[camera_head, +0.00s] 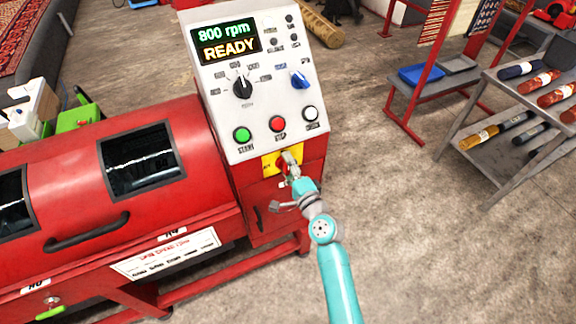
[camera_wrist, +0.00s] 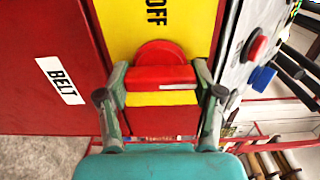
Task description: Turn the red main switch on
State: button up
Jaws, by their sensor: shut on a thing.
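The red main switch (camera_wrist: 160,77) is a round knob with a bar handle on a yellow plate (camera_wrist: 187,30). The word OFF is printed on the plate above the knob in the wrist view. My gripper (camera_wrist: 163,78) has a finger at each end of the bar and is shut on it. In the head view my gripper (camera_head: 288,168) reaches the yellow plate (camera_head: 268,164) low on the red machine's front and partly hides the switch. The machine's display (camera_head: 226,41) is lit and reads 800 rpm READY.
Above the switch, the grey panel carries a green button (camera_head: 242,135), a red button (camera_head: 277,124), a white button (camera_head: 311,113), a black dial (camera_head: 242,88) and a blue knob (camera_head: 299,80). A rack with rolled rugs (camera_head: 484,136) stands right. The floor between is clear.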

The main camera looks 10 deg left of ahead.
dwell(0.3)
jog(key=o, duration=1.2)
jog(key=shift+c, duration=0.2)
jog(key=shift+s+d, duration=0.1)
jog(key=v, duration=1.1)
jog(key=shift+s+d, duration=0.25)
jog(key=shift+f, duration=0.1)
jog(key=s+d+f+n+h, duration=0.2)
jog(key=s+d+f+h, duration=0.15)
jog(key=s+d, duration=0.5)
jog(key=s+d+f+n+h, duration=0.1)
jog(key=s+d+f+h, duration=0.4)
jog(key=s, duration=0.7)
jog(key=s+d+r+n, duration=0.2)
jog(key=s+r, duration=0.2)
jog(key=s, duration=0.3)
jog(key=s+d+r+n+h, duration=0.1)
jog(key=s+d+r+n, duration=0.1)
jog(key=s, duration=0.4)
jog(key=s+d+r+n, duration=0.2)
jog(key=s+r+n, duration=0.2)
jog(key=s+r, duration=0.2)
jog(key=shift+s+d, duration=0.25)
jog(key=shift+s, duration=0.55)
